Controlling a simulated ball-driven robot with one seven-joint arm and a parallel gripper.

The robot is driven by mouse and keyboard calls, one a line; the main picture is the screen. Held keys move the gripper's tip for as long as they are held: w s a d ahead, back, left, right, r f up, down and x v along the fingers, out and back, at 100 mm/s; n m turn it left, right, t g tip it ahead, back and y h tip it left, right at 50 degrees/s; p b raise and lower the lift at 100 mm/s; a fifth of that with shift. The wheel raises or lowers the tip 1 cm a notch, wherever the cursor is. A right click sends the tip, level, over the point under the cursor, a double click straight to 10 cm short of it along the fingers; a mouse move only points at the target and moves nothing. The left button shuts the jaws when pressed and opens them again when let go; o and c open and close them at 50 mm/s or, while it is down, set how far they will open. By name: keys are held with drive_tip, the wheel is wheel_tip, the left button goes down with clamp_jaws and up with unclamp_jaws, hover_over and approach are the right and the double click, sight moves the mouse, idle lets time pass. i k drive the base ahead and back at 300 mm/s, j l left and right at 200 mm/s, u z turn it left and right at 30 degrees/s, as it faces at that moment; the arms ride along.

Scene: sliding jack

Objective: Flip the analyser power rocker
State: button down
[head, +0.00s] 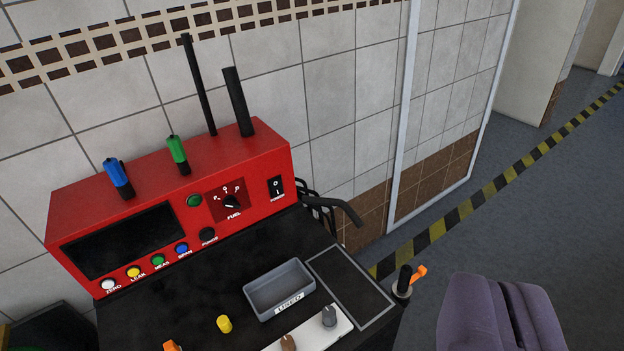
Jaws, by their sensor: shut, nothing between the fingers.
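The red analyser (140,205) stands on a black bench top against the tiled wall. Its power rocker (276,187) is a small black switch with white marks, at the right end of the front panel above the label POWER. I cannot tell which half is pressed in. My gripper (508,302), purple, is at the lower right, shut and empty. In the picture it is well to the right of and below the rocker, apart from the analyser.
The panel also has a FUEL dial (232,202), several coloured buttons and a dark screen (124,241). A grey USED tray (279,291) lies in front. A black-and-orange lever (404,282) stands at the bench's right edge. Black hoses (335,206) stick out beside the analyser. Floor is clear at right.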

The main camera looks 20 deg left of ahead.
sight(276, 189)
drive_tip(key=i+l, duration=0.1)
drive_tip(key=i, duration=0.4)
drive_tip(key=i+l+u, duration=0.1)
drive_tip(key=i, duration=0.45)
drive_tip(key=i+j, duration=0.2)
